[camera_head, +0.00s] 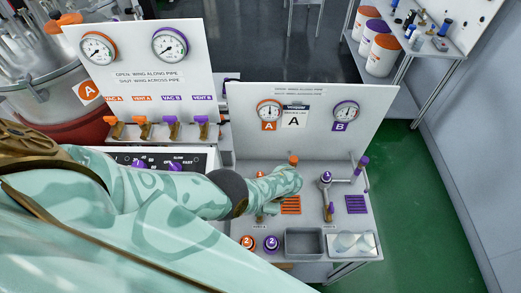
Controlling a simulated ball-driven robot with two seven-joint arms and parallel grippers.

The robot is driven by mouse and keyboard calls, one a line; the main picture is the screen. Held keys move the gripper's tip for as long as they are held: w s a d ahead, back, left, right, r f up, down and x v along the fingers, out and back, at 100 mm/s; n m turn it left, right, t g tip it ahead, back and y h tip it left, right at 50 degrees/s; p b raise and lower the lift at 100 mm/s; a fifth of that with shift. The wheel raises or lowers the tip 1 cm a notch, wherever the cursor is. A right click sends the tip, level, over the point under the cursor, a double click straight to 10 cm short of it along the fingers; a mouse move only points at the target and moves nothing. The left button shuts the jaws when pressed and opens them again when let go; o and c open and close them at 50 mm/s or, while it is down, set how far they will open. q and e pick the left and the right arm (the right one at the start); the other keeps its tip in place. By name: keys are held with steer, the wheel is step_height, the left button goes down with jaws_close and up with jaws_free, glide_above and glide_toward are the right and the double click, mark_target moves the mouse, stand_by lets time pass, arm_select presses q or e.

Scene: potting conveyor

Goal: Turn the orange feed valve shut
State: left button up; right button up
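My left arm comes in from the left in a pale green patterned sleeve, and its gripper end (274,190) is over the orange side of the feed bench. The gripper covers most of the orange feed valve; only small orange bits (260,175) show beside it. The fingers are hidden, so I cannot tell whether they touch the valve or which way its wing points. An orange-tipped pipe end (293,160) stands just behind the gripper. The purple valve (326,179) to the right is uncovered. My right gripper is not in view.
A gauge panel (380,110) with A and B dials stands behind the bench. Orange slots (290,205) and purple slots (357,204) lie beside the valves. A grey tray (304,243) and round "2" tags (247,242) are at the front. Another panel (140,50) with several small valves stands left.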

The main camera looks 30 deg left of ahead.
arm_select(q)
steer(key=shift+o, duration=0.3)
steer(key=p+v, duration=1)
steer(key=v, duration=0.6)
steer(key=shift+r, duration=0.15)
